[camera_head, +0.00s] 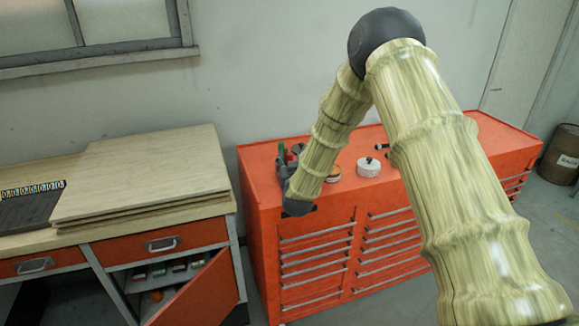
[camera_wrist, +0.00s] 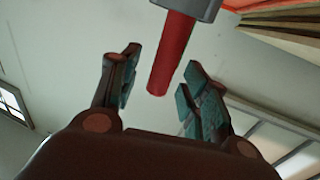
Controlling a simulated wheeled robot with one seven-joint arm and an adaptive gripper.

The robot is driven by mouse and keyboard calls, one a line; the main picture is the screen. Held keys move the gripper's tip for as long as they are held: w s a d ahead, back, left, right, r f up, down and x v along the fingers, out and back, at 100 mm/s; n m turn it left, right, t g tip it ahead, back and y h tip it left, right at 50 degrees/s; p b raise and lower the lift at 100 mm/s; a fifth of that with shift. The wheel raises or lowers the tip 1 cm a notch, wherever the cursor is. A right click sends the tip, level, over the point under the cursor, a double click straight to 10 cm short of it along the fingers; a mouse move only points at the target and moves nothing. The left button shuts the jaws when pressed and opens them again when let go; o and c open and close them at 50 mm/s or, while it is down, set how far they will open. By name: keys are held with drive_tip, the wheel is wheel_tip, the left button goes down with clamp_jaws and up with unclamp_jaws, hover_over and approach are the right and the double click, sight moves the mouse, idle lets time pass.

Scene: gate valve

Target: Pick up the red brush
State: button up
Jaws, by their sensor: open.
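A red rod-like handle (camera_wrist: 174,55), which looks like the red brush, shows in the wrist view. Its upper end meets a grey block (camera_wrist: 190,6) at the top edge, and its free end points down toward my gripper's palm. My gripper (camera_wrist: 161,62) is open, with one teal-padded finger on each side of the handle. I see gaps between the handle and both pads. My gripper is mostly hidden there.
The orange drawer cabinet (camera_head: 320,245) stands below my arm. A round white container (camera_head: 369,167) and a small dark item (camera_head: 381,146) are on its top. A wooden workbench with stacked boards (camera_head: 150,170) stands at left. A brown barrel (camera_head: 562,155) is at far right.

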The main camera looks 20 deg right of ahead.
drive_tip(key=shift+w+d, duration=0.15)
drive_tip(key=shift+w, duration=0.45)
clamp_jaws()
drive_tip(key=shift+r, duration=0.2)
